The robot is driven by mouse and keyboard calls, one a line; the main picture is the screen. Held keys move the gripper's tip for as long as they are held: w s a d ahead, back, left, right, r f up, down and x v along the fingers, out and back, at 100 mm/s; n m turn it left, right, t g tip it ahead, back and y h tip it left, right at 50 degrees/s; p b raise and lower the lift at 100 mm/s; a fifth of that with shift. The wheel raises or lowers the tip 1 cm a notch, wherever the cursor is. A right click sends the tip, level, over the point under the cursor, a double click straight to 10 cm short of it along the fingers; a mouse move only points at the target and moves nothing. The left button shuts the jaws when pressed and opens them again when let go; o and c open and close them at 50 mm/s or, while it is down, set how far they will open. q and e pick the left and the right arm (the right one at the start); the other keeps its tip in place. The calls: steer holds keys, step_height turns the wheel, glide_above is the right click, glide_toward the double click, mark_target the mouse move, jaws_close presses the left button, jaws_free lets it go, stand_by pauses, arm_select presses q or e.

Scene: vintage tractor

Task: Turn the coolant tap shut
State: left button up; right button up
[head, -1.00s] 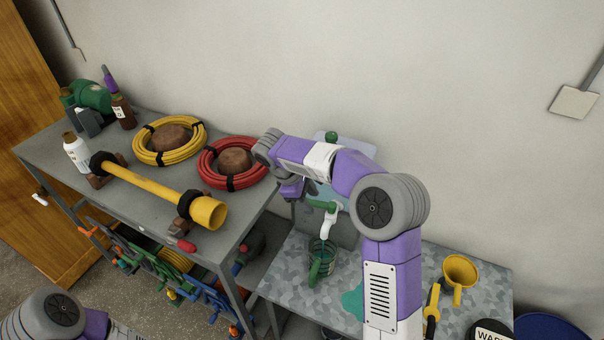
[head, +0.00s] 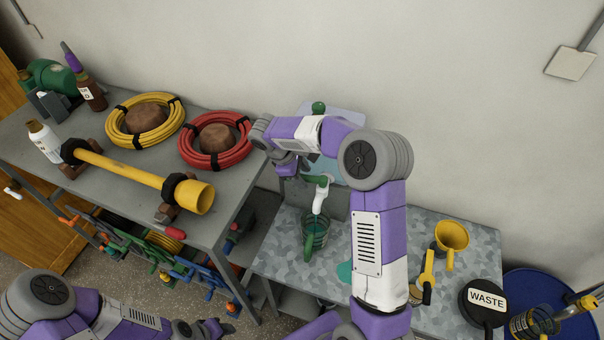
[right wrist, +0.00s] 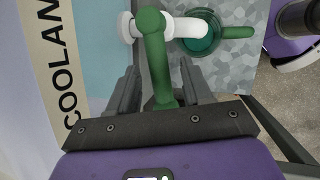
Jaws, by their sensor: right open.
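The coolant tap has a white spout (head: 319,200) and a green lever handle (head: 317,180), below the pale coolant tank (head: 345,118). In the right wrist view the green handle (right wrist: 156,62) runs down between the two fingers of my right gripper (right wrist: 160,70). The fingers are apart on either side of it, with a gap visible. The white spout (right wrist: 186,27) points right, over a green jug (right wrist: 203,42). The jug also shows in the head view (head: 314,232). My left gripper (head: 218,328) is low in the head view, away from the tap; its jaws are unclear.
The jug stands on a mottled metal bench (head: 275,250). A yellow funnel (head: 451,240) and a black WASTE lid (head: 485,302) are to the right. The grey table (head: 110,185) at left holds yellow (head: 118,125) and red hose coils (head: 190,150) and a yellow tube (head: 125,170).

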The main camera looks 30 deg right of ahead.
steer(key=shift+w, duration=0.1)
steer(key=shift+c, duration=1.2)
jaws_close()
steer(key=shift+w+d+r+m+g+p, duration=0.1)
steer(key=shift+w+d+m+g+p, duration=0.2)
steer(key=shift+m+p, duration=0.4)
steer(key=shift+w+d+m, duration=0.15)
steer(key=shift+m, duration=0.35)
